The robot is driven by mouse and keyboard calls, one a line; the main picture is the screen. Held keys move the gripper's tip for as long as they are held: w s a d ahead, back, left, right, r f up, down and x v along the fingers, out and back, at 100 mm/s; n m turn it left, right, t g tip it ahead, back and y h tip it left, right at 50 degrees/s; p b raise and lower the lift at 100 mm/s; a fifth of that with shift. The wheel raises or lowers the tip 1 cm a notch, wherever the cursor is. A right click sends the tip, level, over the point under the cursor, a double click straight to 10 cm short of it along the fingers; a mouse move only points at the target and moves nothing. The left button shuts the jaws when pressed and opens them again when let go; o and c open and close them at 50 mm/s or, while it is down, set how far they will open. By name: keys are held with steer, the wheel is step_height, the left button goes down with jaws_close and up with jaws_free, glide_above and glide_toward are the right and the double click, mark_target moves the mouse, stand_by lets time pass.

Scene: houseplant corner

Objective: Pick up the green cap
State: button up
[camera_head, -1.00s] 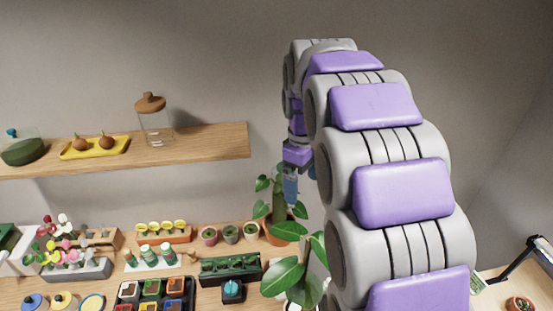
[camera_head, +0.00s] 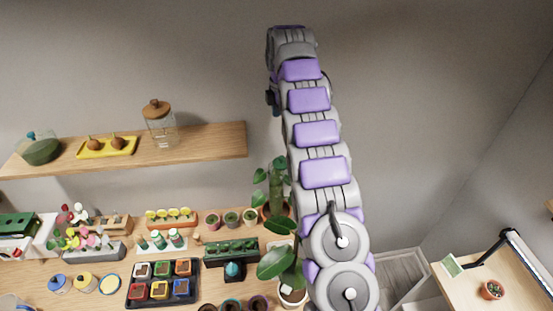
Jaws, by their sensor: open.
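Several small bottles with green tops (camera_head: 158,239) stand in a row on a white base in the middle of the left tabletop. A dark teal pointed piece (camera_head: 235,270) stands to their right, in front of a dark green planter. I cannot tell which of these green parts is the green cap. My gripper (camera_head: 271,98) shows only as a small dark part at the left of my raised arm, level with the shelf's upper side and far above the bottles. My arm hides most of it. It is open, and I see nothing held.
A wooden shelf (camera_head: 205,144) with a glass jar (camera_head: 160,124) and yellow tray (camera_head: 107,147) juts out left of my arm. Leafy potted plants (camera_head: 279,262) stand beside the arm's lower part. The wall above is clear.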

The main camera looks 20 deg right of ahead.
steer(key=b, duration=0.7)
glide_above(281, 157)
step_height(281, 157, down, 10)
steer(key=shift+s+a+f, duration=0.1)
steer(key=shift+f, duration=0.05)
steer(key=shift+a+f, duration=0.1)
steer(key=shift+f, duration=0.9)
steer(key=shift+d+f+p, duration=0.15)
steer(key=shift+f+p, duration=0.15)
steer(key=shift+f, duration=1)
steer(key=shift+d+f+p, duration=0.15)
steer(key=shift+f+p, duration=0.1)
steer(key=shift+f, duration=1.05)
steer(key=c, duration=1.2)
steer(key=shift+r, duration=0.15)
